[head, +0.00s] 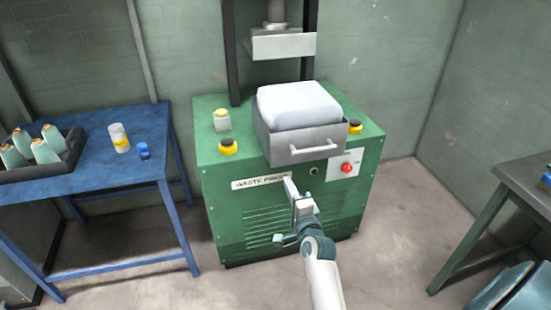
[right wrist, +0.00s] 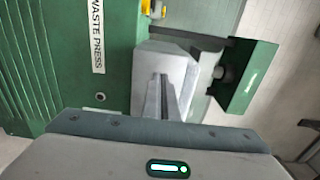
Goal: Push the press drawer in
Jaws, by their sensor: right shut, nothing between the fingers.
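The press drawer (head: 305,142) is a grey metal tray with a bar handle on its front. It juts out from the top front of the green waste press (head: 245,200) and carries a white block (head: 297,105). My right gripper (head: 290,184) is shut and empty, in front of the press and a little below and left of the drawer handle. In the right wrist view, its fingers (right wrist: 163,80) overlap the grey drawer (right wrist: 185,65); I cannot tell whether they touch it. My left gripper is not in view.
The grey press plate (head: 280,46) hangs above the drawer. Yellow buttons (head: 228,147) and a red button (head: 346,168) sit on the press. A blue table (head: 90,172) with bottles stands left; a dark table (head: 520,185) stands right.

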